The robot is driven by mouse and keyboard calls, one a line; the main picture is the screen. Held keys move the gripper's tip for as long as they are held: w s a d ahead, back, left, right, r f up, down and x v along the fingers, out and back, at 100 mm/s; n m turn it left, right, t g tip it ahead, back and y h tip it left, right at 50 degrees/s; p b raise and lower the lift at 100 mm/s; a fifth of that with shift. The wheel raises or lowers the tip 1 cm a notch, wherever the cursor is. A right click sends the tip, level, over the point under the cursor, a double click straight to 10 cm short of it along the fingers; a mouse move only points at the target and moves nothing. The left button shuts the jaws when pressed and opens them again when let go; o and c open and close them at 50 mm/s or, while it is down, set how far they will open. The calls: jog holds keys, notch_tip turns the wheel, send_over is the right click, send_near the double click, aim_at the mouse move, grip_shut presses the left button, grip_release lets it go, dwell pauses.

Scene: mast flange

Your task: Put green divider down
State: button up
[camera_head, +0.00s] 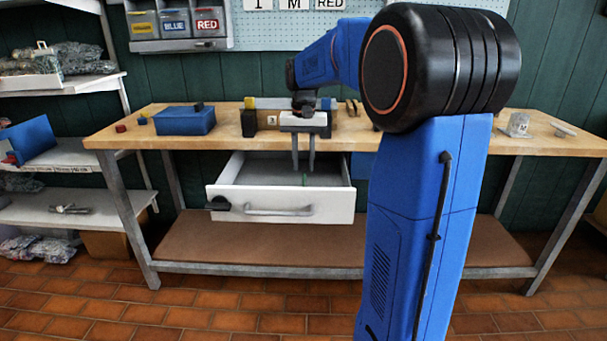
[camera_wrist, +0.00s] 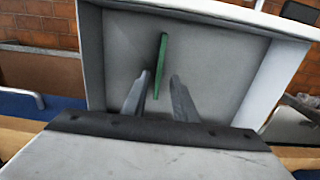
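The green divider (camera_wrist: 161,62) shows as a thin strip inside the open white drawer (camera_head: 255,203). In the head view a small green piece of the divider (camera_head: 305,179) shows just below my fingers. My gripper (camera_head: 304,168) points down into the drawer, its two fingers apart. In the wrist view the divider lies in line with the gap between the fingertips (camera_wrist: 160,76), with clear space on its right side. The left finger looks close to it; I cannot tell whether they touch. The drawer's grey floor shows around the divider.
The wooden workbench (camera_head: 350,137) is above the drawer, with a blue box (camera_head: 184,120) at the left and small items behind my gripper. Shelves stand at the left.

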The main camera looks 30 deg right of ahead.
aim_at(304, 182)
notch_tip(304, 182, up, 6)
jog(key=s+a+f+n+t, duration=0.1)
jog(key=s+a+f+n, duration=0.1)
jog(key=s+a, duration=0.45)
jog(key=s+a+f+n+t, duration=0.15)
jog(key=s+a, duration=0.25)
jog(key=s, duration=0.6)
jog(key=s+a+f+n+t, duration=0.2)
jog(key=s+a+f, duration=0.3)
jog(key=s+f, duration=0.5)
jog(key=s+n, duration=0.1)
jog(key=s, duration=0.3)
jog(key=shift+f, duration=0.2)
